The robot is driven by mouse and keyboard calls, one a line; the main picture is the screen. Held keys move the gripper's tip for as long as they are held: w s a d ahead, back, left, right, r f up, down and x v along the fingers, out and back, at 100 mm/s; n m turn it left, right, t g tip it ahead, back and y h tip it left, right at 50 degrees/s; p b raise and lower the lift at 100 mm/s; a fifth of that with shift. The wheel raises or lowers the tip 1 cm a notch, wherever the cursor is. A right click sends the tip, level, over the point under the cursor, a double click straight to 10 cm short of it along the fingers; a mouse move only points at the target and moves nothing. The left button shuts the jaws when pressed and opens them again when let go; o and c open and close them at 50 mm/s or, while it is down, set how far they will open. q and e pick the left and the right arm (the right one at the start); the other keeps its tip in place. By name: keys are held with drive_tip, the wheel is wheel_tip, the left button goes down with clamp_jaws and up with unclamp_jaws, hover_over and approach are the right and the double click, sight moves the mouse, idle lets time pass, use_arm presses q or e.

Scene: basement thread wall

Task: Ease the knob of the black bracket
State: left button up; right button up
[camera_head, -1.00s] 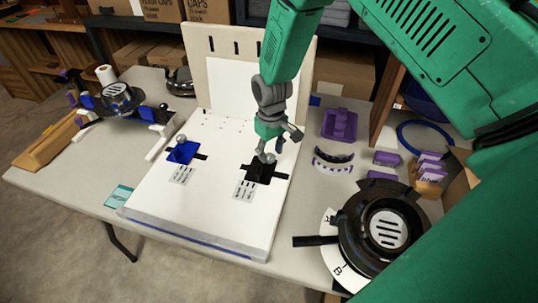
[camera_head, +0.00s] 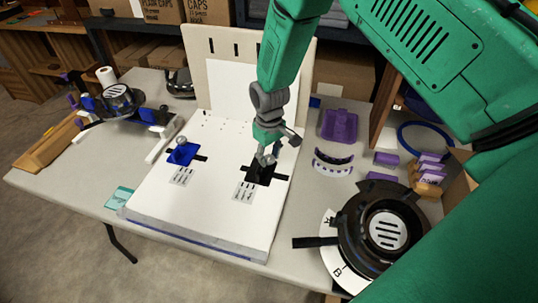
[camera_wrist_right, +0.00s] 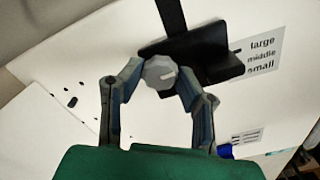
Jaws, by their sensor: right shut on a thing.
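The black bracket (camera_head: 262,175) lies on the white board, right of its middle. In the right wrist view the bracket (camera_wrist_right: 205,50) shows with its grey faceted knob (camera_wrist_right: 160,73) between my fingertips. My right gripper (camera_head: 267,158) comes down from above and is shut on the knob. In the right wrist view its two fingers (camera_wrist_right: 158,80) reach the knob from either side. A white mark shows on the knob's face. A printed label (camera_wrist_right: 262,54) beside the bracket reads large, middle, small. My left gripper is not in view.
A blue bracket (camera_head: 183,153) with its own knob sits left on the white board (camera_head: 205,215). Purple parts (camera_head: 340,125) lie right of the board. A round black device (camera_head: 385,230) stands at the front right. An upright panel (camera_head: 215,75) closes the back.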

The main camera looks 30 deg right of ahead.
drive_tip(key=shift+s+a+n, duration=0.1)
drive_tip(key=shift+a+n, duration=0.05)
drive_tip(key=shift+n, duration=0.45)
drive_tip(key=n+p, duration=0.2)
drive_tip(key=n, duration=0.1)
drive_tip(key=shift+d, duration=0.2)
drive_tip(key=n+p, duration=0.1)
drive_tip(key=n, duration=0.3)
drive_tip(key=shift+a, duration=0.1)
drive_tip(key=n+p, duration=0.1)
drive_tip(key=n, duration=0.3)
drive_tip(key=shift+n, duration=2.1)
drive_tip(key=o, duration=0.7)
drive_tip(key=shift+o, duration=0.8)
drive_tip(key=shift+f, duration=0.1)
